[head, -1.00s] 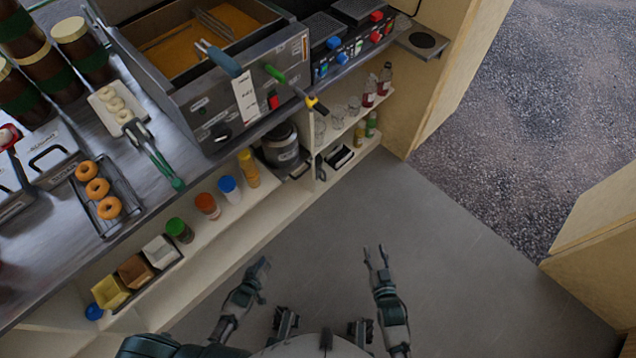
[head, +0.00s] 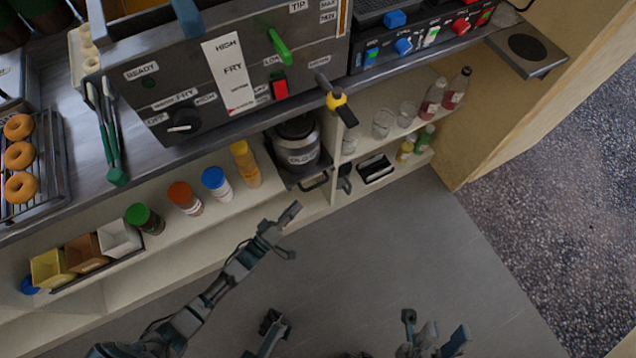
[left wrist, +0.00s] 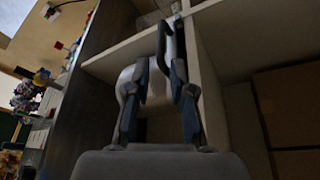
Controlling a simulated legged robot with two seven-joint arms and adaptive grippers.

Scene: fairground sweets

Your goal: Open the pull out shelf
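The pull-out shelf (head: 291,179) is a dark tray under a grey pot (head: 299,148) in the counter's lower bay. It looks pushed in, with a dark handle (head: 316,182) on its front. My left gripper (head: 291,232) is open and empty, in front of and below the handle, apart from it in the head view. In the left wrist view the handle (left wrist: 164,42) stands ahead, near the tips of the spread fingers (left wrist: 160,68); contact cannot be told. My right gripper (head: 435,326) is open and empty, low over the floor.
A cream divider (head: 328,179) stands right of the handle. Several shaker jars (head: 187,198) line the shelf to the left; bottles (head: 432,97) and glasses stand right. The floor (head: 380,255) is clear.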

